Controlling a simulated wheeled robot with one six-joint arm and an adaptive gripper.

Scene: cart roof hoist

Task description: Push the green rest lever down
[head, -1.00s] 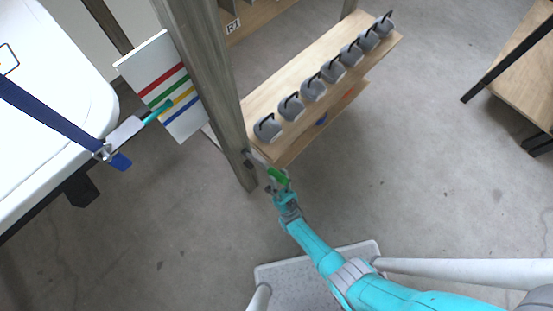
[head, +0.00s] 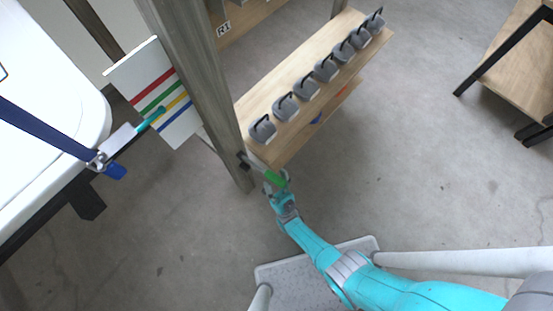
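The green rest lever (head: 274,179) has a grey shank and a green grip, and sticks out from the grey-brown wooden post (head: 196,85) low on its right side. My gripper (head: 275,187) is at the green grip, at the end of my turquoise arm. Its fingers show on both sides of the grip's end, touching it or very close. They are small and partly hidden, so I cannot tell whether they are closed on it. The lever slopes down to the right, away from the post.
A wooden shelf (head: 300,128) with a row of grey blocks with black handles stands right behind the lever. A striped white board (head: 148,88) and a white cart roof with a blue strap (head: 45,130) are on the left. A wooden table (head: 515,75) stands far right. Open floor lies between.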

